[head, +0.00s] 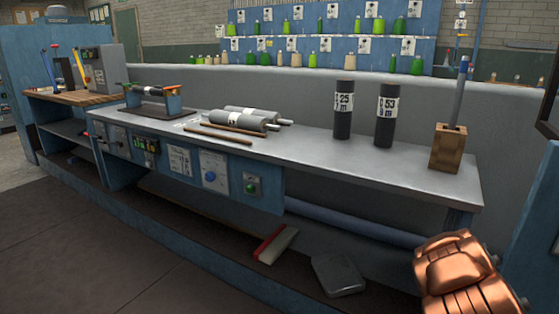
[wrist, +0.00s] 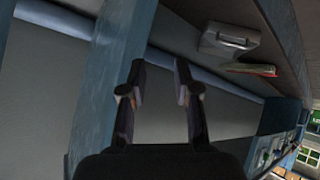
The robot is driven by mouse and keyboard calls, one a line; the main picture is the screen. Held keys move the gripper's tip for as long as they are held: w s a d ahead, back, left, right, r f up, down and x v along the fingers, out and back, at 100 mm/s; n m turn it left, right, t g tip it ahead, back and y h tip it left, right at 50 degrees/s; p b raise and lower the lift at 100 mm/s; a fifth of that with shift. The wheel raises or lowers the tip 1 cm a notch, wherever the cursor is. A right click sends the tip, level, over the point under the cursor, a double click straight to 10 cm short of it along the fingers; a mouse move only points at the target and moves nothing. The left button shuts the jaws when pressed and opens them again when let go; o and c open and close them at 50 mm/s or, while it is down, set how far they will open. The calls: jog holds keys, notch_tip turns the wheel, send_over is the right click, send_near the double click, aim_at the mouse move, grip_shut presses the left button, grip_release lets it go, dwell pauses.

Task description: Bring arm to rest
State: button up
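My arm shows as a copper-coloured link at the lower right of the head view, in front of the bench; my gripper is not seen in that view. In the wrist view my gripper (wrist: 157,85) points at the underside of the bench, with its two dark fingers apart and nothing between them. A blue bench leg (wrist: 110,75) stands just left of the fingers in that view. The metal-topped workbench (head: 310,150) fills the middle of the head view.
Two black cylinders marked 25 (head: 343,112) and 53 (head: 386,118) stand on the bench beside a wooden block (head: 446,148) holding an upright rod. Grey rollers (head: 240,120) lie farther left. A brush (head: 275,244) and a grey case (head: 338,275) lie below. Dark floor (head: 90,240) is clear at left.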

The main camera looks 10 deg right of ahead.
notch_tip(320, 180, up, 13)
jog(key=d+g+h+p, duration=0.2)
jog(key=h+p, duration=0.1)
jog(key=p, duration=0.2)
jog(key=s+a+r+m+g+h+p, duration=0.1)
jog(key=s+a+r+m+g+p, duration=0.3)
jog(key=r, duration=0.7)
jog(key=s+a+r+t+h+p, duration=0.1)
jog(key=a+r+p, duration=0.1)
jog(key=r+p, duration=0.6)
jog(key=s+a+r+n+g+y+p, duration=0.1)
jog(key=s+a+r+g+y+p, duration=0.1)
jog(key=s+a+r+p, duration=0.3)
jog(key=s+a+r+n+g+y+p, duration=0.1)
jog(key=s+a+r+p, duration=0.4)
jog(key=s+a+r, duration=0.6)
jog(key=s+a+r+n+g+y+p, duration=0.1)
jog(key=s+a+r+g+y+p, duration=0.2)
jog(key=a, duration=1.6)
jog(key=s+r+y+p, duration=0.2)
jog(key=s+r, duration=0.2)
jog(key=s, duration=0.2)
jog(key=shift+s+a+r+g, duration=0.15)
jog(key=shift+s+r+g, duration=0.15)
jog(key=shift+r, duration=0.1)
